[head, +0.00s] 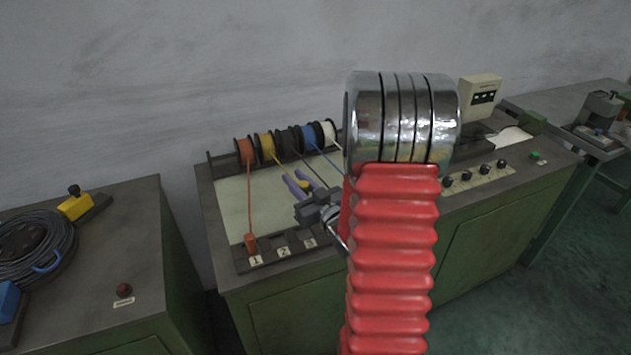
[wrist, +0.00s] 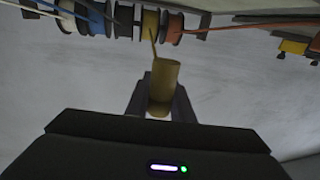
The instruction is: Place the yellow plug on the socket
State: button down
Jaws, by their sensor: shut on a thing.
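My gripper (head: 301,186) is shut on the yellow plug (wrist: 164,84), which sits between its two fingers in the wrist view. In the head view a little of the yellow plug (head: 304,185) shows between the purple-grey fingers, above the bench's pale panel. Its yellow cable runs back to the yellow spool (head: 265,146). The dark socket strip (head: 270,256) lies along the bench's front left edge with labels 1, 2 and 3. The orange plug (head: 251,244) stands upright behind label 1. The places behind labels 2 (head: 284,251) and 3 (head: 310,242) show no plug.
Orange, black, blue (head: 309,137) and white (head: 328,132) spools share the rack at the back, with cables stretched forward. My arm hides the bench's middle. Knobs (head: 466,176) line the right side. A separate left bench holds a cable coil (head: 50,255).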

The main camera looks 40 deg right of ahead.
jog(key=w+a+f+y, duration=0.1)
jog(key=w+a, duration=0.3)
jog(key=a, duration=0.9)
jog(key=w+a+f+n+y, duration=0.1)
jog(key=w+a, duration=0.3)
jog(key=a, duration=0.9)
jog(key=shift+a, duration=0.4)
jog(key=shift+d, duration=0.15)
